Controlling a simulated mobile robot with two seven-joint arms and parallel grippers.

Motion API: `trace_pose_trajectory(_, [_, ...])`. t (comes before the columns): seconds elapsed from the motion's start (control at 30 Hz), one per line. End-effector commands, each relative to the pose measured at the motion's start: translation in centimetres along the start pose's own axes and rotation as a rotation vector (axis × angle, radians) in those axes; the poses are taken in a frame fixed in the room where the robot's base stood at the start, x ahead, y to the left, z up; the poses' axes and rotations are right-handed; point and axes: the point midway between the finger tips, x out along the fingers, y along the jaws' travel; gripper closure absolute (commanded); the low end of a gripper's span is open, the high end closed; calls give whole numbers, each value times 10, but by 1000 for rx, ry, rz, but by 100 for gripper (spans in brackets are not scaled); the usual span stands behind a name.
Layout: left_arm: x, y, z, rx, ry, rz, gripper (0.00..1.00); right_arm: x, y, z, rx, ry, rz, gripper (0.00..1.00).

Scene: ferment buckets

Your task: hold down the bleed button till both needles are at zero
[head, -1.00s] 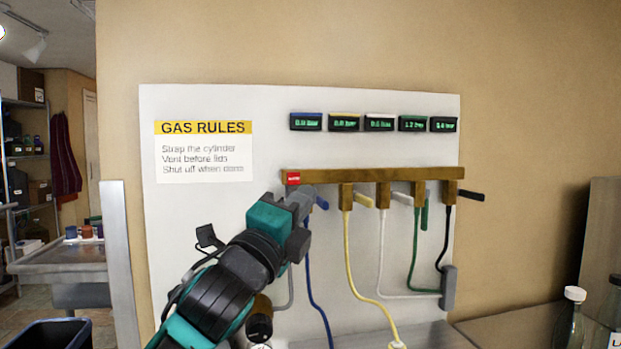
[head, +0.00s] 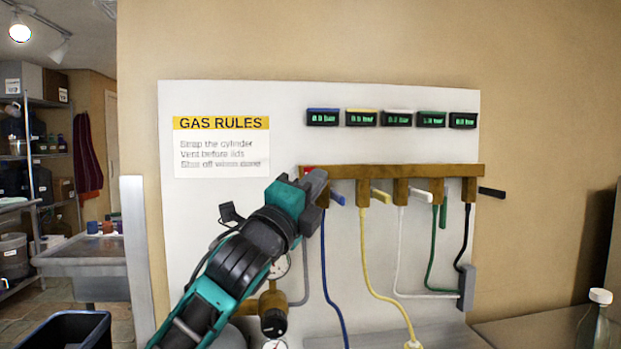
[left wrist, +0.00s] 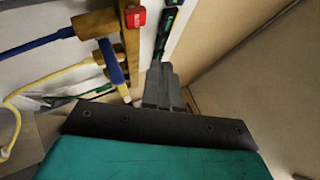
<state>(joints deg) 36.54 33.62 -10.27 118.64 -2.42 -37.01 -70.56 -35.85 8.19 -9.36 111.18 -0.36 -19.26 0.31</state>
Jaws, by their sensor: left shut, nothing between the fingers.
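The red bleed button (head: 309,170) sits at the left end of the brown manifold bar (head: 400,171). In the head view my left gripper (head: 320,178) is shut and empty, its tip partly covering the button. In the left wrist view the button (left wrist: 136,18) shows just beyond and left of the closed fingers (left wrist: 160,80); I cannot tell whether they touch it. Two round white dials, an upper one (head: 279,267) and a lower one (head: 275,344), show partly behind and below my arm. Their needles cannot be read. My right gripper is not in view.
Blue, yellow, white, green and black hoses hang below the bar, with valve levers beside them. Several small digital displays (head: 360,118) sit above it, and a GAS RULES sign (head: 221,147) is at left. A bottle (head: 594,320) stands at the lower right.

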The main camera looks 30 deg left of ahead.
Motion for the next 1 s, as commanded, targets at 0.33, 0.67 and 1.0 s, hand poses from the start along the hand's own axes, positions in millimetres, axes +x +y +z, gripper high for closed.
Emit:
trace_pose_trajectory(0.33, [24,16,18,0,-1,0,100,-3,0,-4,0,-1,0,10])
trace_pose_trajectory(0.67, [26,19,19,-1,0,-1,100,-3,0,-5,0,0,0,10])
trace_pose_trajectory(1.0, [26,19,19,0,0,-1,100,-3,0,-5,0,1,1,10])
